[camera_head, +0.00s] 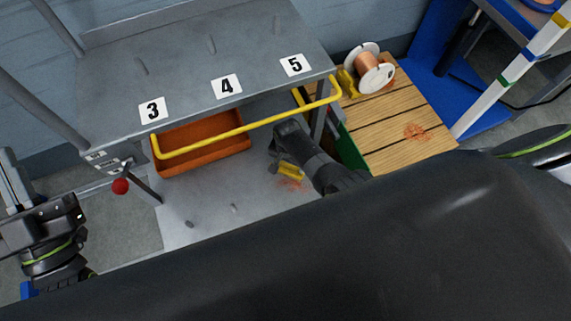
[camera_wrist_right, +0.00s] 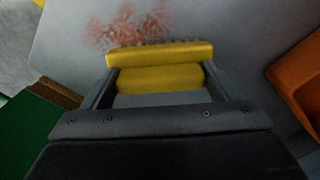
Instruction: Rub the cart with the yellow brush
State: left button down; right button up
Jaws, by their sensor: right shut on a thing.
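The grey cart has a top shelf (camera_head: 190,60) with labels 3, 4 and 5, and a lower shelf (camera_head: 215,200). My right gripper (camera_head: 287,163) reaches under the yellow rail, over the lower shelf. It is shut on the yellow brush (camera_head: 291,171). The right wrist view shows the brush (camera_wrist_right: 160,77) across the fingers, bristles facing the shelf's reddish smudge (camera_wrist_right: 130,22). That smudge (camera_head: 290,184) lies right beside the brush in the head view. I cannot tell whether the bristles touch the shelf. My left gripper (camera_head: 14,182) is at the left edge, away from the cart; its jaws are unclear.
An orange bin (camera_head: 203,142) sits on the lower shelf, left of my right gripper. The yellow rail (camera_head: 245,128) crosses above. A wooden slatted surface (camera_head: 405,125) on the right holds a copper wire spool (camera_head: 372,73). A red knob (camera_head: 120,186) sticks out at the cart's left.

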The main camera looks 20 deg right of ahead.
aim_at(294, 176)
jog(key=shift+d, duration=0.4)
jog(key=s+p, duration=0.3)
jog(key=shift+s+r, duration=0.15)
jog(key=shift+s, duration=0.3)
jog(key=shift+s+p, duration=1.15)
jog(key=shift+s, duration=0.35)
jog(key=shift+s+d+f, duration=0.1)
jog(key=shift+s+f, duration=0.2)
jog(key=shift+s, duration=0.05)
jog(key=shift+s+r+p, duration=0.15)
jog(key=shift+s+p, duration=0.8)
jog(key=shift+s, duration=0.3)
jog(key=shift+s+d, duration=0.1)
jog(key=shift+s, duration=0.45)
jog(key=shift+w+d+p, duration=0.2)
jog(key=shift+d+p, duration=0.25)
jog(key=shift+d, duration=0.45)
jog(key=shift+w+a+b, duration=0.15)
jog(key=shift+w+b, duration=0.65)
jog(key=shift+w, duration=1.1)
jog(key=shift+w+b, duration=1)
jog(key=shift+w, duration=0.75)
jog(key=shift+w+a+b, duration=0.1)
jog(key=shift+w+b, duration=0.95)
jog(key=shift+w, duration=0.65)
